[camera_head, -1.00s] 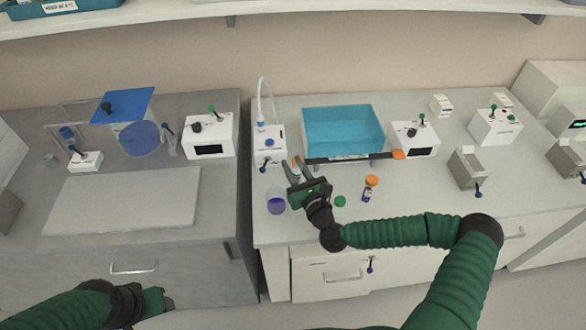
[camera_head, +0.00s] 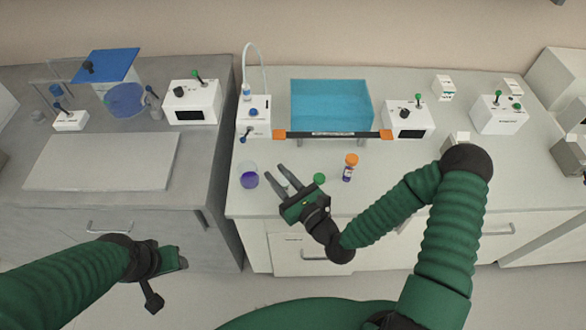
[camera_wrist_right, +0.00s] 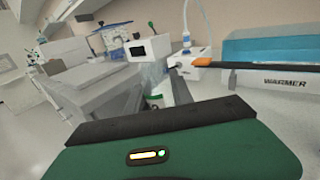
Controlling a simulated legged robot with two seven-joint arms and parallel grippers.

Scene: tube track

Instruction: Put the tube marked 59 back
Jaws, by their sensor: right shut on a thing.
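My right gripper (camera_head: 281,174) is over the front of the right bench, just right of a beaker of purple liquid (camera_head: 249,177). The fingers show small in the right wrist view (camera_wrist_right: 168,88). A tube with an orange cap (camera_head: 349,168) and a dark, partly white body stands upright on the bench, right of the gripper. Its marking is too small to read. A green cap (camera_head: 319,179) lies between them. My left gripper (camera_head: 168,259) is low at the left, in front of the drawers.
A blue water bath (camera_head: 332,98) with an orange-ended front bar (camera_head: 335,135) stands behind the tube. A white unit with a hose (camera_head: 254,115) is on its left, and a white control box (camera_head: 407,120) on its right. A white board (camera_head: 100,160) lies on the left bench.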

